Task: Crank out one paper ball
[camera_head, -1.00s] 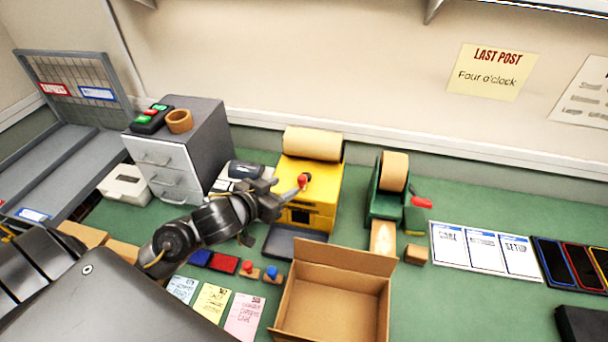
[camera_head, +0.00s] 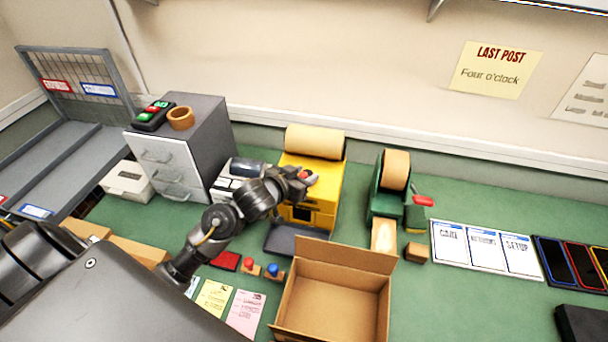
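A yellow paper machine (camera_head: 326,188) with a brown paper roll (camera_head: 314,141) on top stands at the back middle of the green bench. A dark tray (camera_head: 292,241) lies at its front. My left gripper (camera_head: 306,178) is at the machine's left front side, around the red crank knob (camera_head: 304,174), which is mostly hidden by the fingers. I cannot tell whether the fingers are closed on the knob. No paper ball shows in the tray. My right gripper is not in view.
An open cardboard box (camera_head: 335,300) stands in front of the machine. A green tape dispenser (camera_head: 388,190) stands to its right and a grey drawer cabinet (camera_head: 190,150) to its left. Cards and stamps lie near the bench front.

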